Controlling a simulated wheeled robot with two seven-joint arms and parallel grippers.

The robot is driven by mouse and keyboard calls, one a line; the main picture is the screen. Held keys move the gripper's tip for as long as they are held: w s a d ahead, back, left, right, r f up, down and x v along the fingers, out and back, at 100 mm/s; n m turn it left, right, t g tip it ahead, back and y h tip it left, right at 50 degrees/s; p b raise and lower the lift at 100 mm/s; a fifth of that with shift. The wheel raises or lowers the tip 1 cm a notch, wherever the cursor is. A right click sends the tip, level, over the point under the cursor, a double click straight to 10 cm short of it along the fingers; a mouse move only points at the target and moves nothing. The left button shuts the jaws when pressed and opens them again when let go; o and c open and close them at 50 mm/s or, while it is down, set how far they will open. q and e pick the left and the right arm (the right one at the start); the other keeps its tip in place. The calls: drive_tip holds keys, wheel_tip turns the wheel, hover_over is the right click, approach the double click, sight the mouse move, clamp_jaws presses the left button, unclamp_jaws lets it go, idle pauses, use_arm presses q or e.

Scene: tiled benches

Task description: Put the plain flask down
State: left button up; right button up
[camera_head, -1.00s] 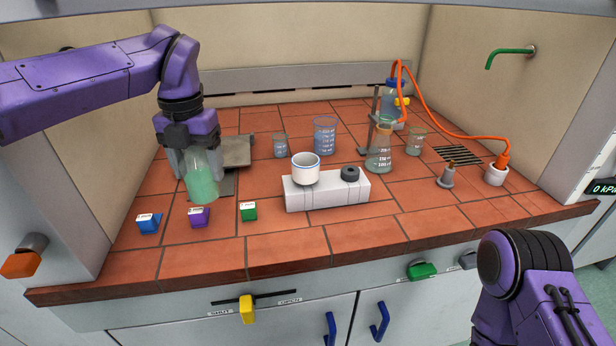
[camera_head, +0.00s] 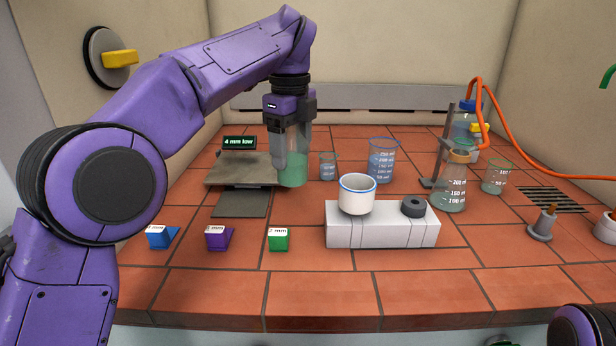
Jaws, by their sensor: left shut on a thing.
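My left gripper (camera_head: 290,150) is shut on the plain flask (camera_head: 294,172), a clear vessel with green liquid and no visible markings. The fingers hide part of its upper body and neck. The flask is upright, just right of a grey metal platform (camera_head: 220,172). I cannot tell whether its base touches the tiles or hangs slightly above them. The platform looks tilted, and a small display (camera_head: 239,142) at its back reads "4 mm low". My right gripper is out of view; only a bit of my right arm shows at the lower right corner.
A white block (camera_head: 382,228) carries a white cup (camera_head: 357,195). Beakers (camera_head: 382,160) and a marked, stoppered flask (camera_head: 453,187) stand right. Tiles before the held flask are clear.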

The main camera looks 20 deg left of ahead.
sight(304, 173)
use_arm(q)
drive_tip(key=f, duration=0.1)
drive_tip(key=d+f+b, duration=0.1)
drive_tip(key=f, duration=0.1)
drive_tip(key=w+d+f, duration=0.1)
drive_tip(key=f, duration=0.1)
drive_tip(key=shift+w+f+b, duration=0.1)
drive_tip(key=shift+f+b, duration=0.05)
drive_tip(key=shift+b, duration=0.2)
drive_tip(key=shift+f, duration=0.35)
drive_tip(key=shift+f, duration=0.1)
drive_tip(key=o, duration=1.2)
